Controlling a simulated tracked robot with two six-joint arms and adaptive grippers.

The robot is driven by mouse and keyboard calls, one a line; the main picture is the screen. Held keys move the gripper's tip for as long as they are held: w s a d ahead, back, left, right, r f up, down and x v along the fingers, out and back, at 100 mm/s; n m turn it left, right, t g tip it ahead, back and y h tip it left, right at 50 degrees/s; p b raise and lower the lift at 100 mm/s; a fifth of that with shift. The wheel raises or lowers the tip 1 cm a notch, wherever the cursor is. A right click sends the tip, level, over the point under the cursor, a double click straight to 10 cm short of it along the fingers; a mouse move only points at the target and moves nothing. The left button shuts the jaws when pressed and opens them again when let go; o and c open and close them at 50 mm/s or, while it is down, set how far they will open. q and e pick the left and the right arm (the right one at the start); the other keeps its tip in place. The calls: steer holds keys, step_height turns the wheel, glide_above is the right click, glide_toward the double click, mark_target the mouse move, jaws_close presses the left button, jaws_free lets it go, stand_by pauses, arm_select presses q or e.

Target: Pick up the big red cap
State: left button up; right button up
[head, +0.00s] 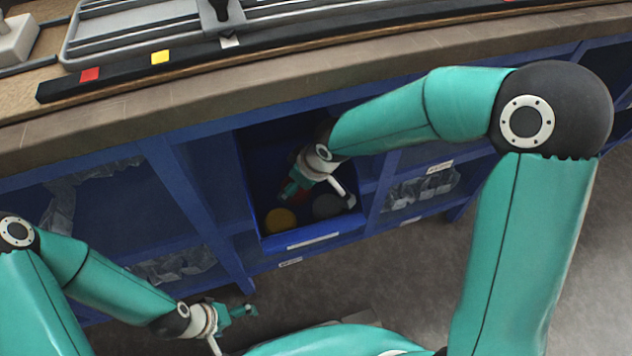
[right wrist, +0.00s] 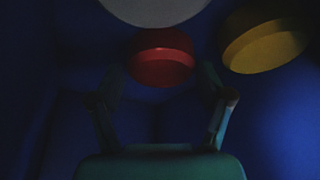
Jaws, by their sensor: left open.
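The red cap (right wrist: 162,60) lies in the dark blue bin (head: 330,229), ahead of my right gripper's fingers in the right wrist view. In the head view, my right gripper (head: 318,197) reaches down into the bin and mostly hides the red cap. Its two fingers (right wrist: 160,85) are spread apart with the cap seen between and beyond their tips. I see no clear contact, and the dim light hides the exact gap. My left gripper (head: 236,327) is open and empty, low at the left, outside the shelf.
A yellow cap (head: 280,220) and a grey cap (head: 327,205) also lie in the bin; the yellow one shows at right in the wrist view (right wrist: 262,40). Blue shelf posts (head: 190,190) flank the bin. A workbench edge (head: 300,75) runs above it.

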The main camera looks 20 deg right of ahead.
steer(key=c, duration=0.4)
steer(key=shift+r, duration=0.1)
